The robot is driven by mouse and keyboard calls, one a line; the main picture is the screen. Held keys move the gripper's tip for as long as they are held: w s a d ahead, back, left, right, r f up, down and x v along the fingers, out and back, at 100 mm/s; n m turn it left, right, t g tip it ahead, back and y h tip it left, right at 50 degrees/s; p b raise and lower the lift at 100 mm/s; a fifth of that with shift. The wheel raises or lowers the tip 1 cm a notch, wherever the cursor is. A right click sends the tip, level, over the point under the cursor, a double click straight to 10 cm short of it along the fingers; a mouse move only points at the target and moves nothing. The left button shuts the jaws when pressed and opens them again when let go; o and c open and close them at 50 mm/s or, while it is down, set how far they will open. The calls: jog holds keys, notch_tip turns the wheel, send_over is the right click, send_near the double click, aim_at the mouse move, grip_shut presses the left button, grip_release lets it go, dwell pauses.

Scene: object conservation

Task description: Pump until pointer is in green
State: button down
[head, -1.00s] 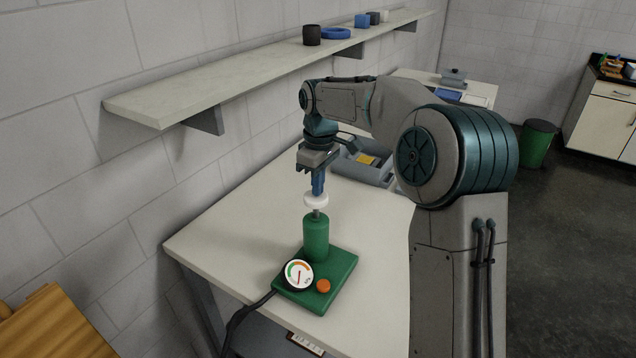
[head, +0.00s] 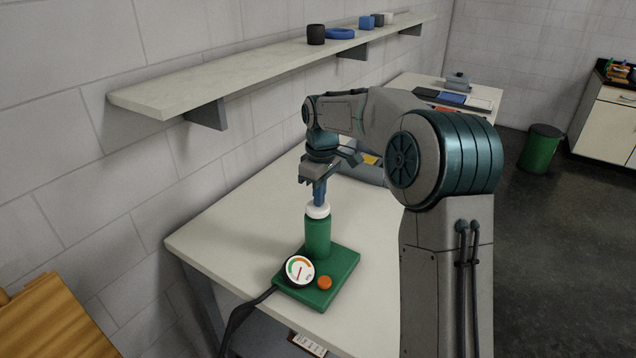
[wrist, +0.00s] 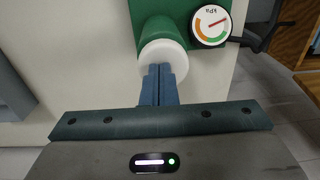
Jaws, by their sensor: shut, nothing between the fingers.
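The green pump (head: 318,238) stands upright on its green base (head: 340,262) on the table. Its white knob (head: 318,211) sits low, right on top of the cylinder, with no rod showing. My gripper (head: 319,202) is shut and empty, pointing down with its blue fingertips on the knob. In the wrist view the fingertips (wrist: 158,70) meet the white knob (wrist: 163,55). The round gauge (head: 299,270) on the base has a green band and an orange band. An orange button (head: 324,283) is beside the gauge.
A black hose (head: 240,312) runs from the base over the table's front edge. A grey bin (head: 370,175) stands behind my gripper. A wall shelf (head: 200,92) hangs above at the left. The tabletop (head: 250,225) left of the pump is clear.

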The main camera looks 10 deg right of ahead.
notch_tip(320, 180, up, 14)
jog(key=p, duration=0.2)
jog(key=shift+d, duration=0.25)
jog(key=shift+w, duration=0.1)
dwell(1.6)
notch_tip(320, 180, up, 5)
jog(key=m+b, duration=0.2)
jog(key=m, duration=1.6)
send_over(315, 207)
jog(key=shift+f+h, duration=0.15)
jog(key=shift+h, duration=0.15)
jog(key=f, duration=1.4)
jog(key=shift+w+d, duration=0.15)
jog(key=shift+d, duration=0.05)
jog(key=shift+f, duration=0.15)
